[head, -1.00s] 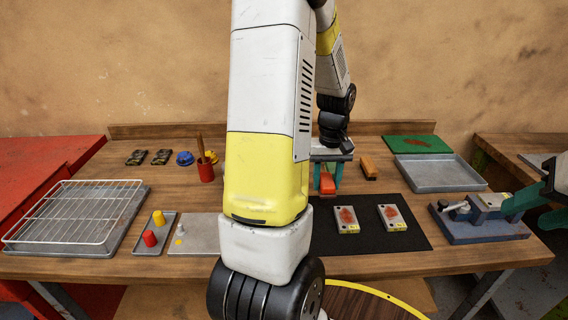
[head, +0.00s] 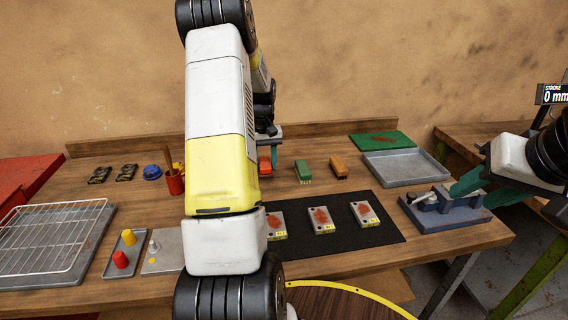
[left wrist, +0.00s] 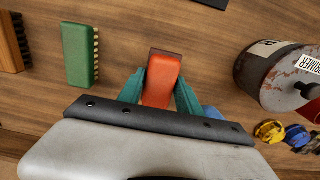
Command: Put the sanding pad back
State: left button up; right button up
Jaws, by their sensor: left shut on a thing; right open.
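The sanding pad, a red block with a dark edge (left wrist: 163,80), is between the teal fingers of my left gripper (left wrist: 160,88) in the left wrist view. The fingers are shut on its sides. In the head view the pad (head: 264,166) shows at the back of the table, partly hidden by my left arm, with my left gripper (head: 268,160) around it. I cannot tell whether it touches the table. My right gripper (head: 488,190) is open and empty at the right, by a blue vise-like fixture (head: 446,212).
A green brush (head: 303,171) and a wooden brush (head: 339,167) lie right of the pad. Plates with reddish patches (head: 320,219) lie on a black mat (head: 370,236). A grey tray (head: 402,167) is at back right. A can (left wrist: 268,78) and blue and yellow items are near the pad.

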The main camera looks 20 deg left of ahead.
aim_at(266, 172)
pick_arm(q)
jog(key=shift+f, duration=1.75)
jog(key=o, duration=1.3)
jog(key=shift+f, duration=0.15)
